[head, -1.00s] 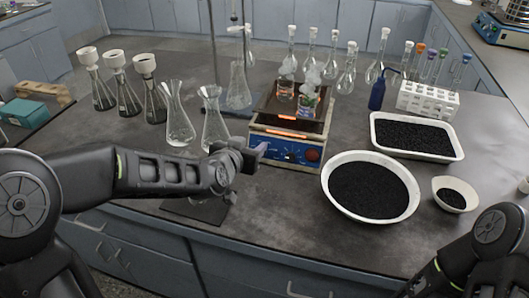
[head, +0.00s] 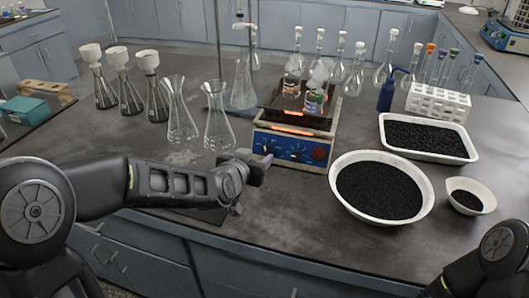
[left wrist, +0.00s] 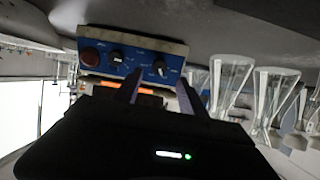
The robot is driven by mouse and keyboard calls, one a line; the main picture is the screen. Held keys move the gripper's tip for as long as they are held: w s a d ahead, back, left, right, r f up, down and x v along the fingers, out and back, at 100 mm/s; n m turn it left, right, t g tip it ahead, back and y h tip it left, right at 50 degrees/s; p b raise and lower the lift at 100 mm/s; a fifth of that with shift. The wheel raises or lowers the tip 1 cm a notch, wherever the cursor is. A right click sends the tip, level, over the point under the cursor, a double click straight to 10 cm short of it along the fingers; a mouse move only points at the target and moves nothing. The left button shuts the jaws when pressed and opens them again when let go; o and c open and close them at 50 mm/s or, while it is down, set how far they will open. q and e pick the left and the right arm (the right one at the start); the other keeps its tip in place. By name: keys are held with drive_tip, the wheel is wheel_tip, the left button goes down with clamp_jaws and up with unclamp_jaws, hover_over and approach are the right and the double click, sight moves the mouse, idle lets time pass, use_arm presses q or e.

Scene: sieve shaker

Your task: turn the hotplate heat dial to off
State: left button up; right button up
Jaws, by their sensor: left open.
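The hotplate (head: 293,132) stands on the bench with an orange glow at its front and smoking beakers (head: 314,98) on top. Its blue front panel (head: 285,147) carries a red knob (head: 318,154) and dark dials. In the left wrist view, the panel shows the red knob (left wrist: 90,57), a middle dial (left wrist: 116,60) and another dial (left wrist: 160,68) with a light pointer; the labels are too small to read. My left gripper (head: 264,166) is in front of the panel's left part, open and empty. In the wrist view its fingers (left wrist: 158,88) point toward the pointer dial, apparently short of it.
Two empty flasks (head: 218,125) stand left of the hotplate, close to my left arm. A white bowl of black grains (head: 343,199) and a white tray (head: 386,145) are at the right. Bare bench lies between gripper and bowl.

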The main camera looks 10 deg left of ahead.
sight(266, 151)
use_arm(q)
drive_tip(key=x, duration=0.7)
drive_tip(key=shift+f, duration=0.1)
drive_tip(key=shift+c, duration=0.2)
clamp_jaws()
